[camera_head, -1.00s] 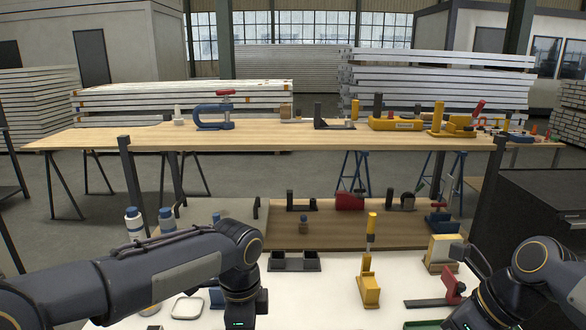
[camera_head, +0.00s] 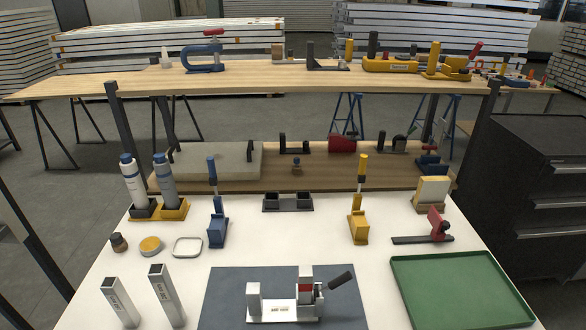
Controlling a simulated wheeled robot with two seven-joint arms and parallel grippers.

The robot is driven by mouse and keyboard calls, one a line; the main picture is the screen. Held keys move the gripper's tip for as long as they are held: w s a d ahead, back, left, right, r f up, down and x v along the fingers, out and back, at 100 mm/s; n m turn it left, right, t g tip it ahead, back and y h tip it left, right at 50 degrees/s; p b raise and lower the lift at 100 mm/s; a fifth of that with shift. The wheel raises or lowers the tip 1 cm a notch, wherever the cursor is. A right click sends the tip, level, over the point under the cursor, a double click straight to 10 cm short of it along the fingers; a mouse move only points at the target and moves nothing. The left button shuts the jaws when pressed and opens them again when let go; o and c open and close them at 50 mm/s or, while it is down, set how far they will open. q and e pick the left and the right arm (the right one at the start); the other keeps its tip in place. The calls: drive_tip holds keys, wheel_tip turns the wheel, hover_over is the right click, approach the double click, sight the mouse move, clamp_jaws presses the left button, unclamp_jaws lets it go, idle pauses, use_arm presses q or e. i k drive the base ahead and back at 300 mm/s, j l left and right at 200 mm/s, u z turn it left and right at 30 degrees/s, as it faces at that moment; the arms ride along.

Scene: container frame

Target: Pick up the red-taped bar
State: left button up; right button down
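Two silver square-section bars stand side by side at the front left of the white table, a left bar (camera_head: 121,305) and a right bar (camera_head: 167,298). Both lean slightly in the picture and carry small brownish-red marks. I cannot tell which of them, if either, has red tape. A silver clamping fixture (camera_head: 283,312) with a black handle sits on a dark grey mat (camera_head: 225,290). A small red patch (camera_head: 306,286) shows on its upright block. Neither of my grippers is in view.
A green tray (camera_head: 398,290) lies at the right. Behind are a blue clamp (camera_head: 217,230), a yellow clamp (camera_head: 358,228), a red-and-black clamp (camera_head: 436,225), a black holder (camera_head: 288,203) and two bottles (camera_head: 132,182). A black cabinet (camera_head: 510,200) stands at the right.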

sight(305, 272)
drive_tip(key=l+u, duration=0.2)
drive_tip(key=u, duration=1.8)
drive_tip(key=k+l+u, duration=0.15)
drive_tip(key=k+l, duration=0.25)
drive_tip(key=k+l+u, duration=0.1)
drive_tip(key=k+l, duration=0.2)
drive_tip(key=k, duration=0.25)
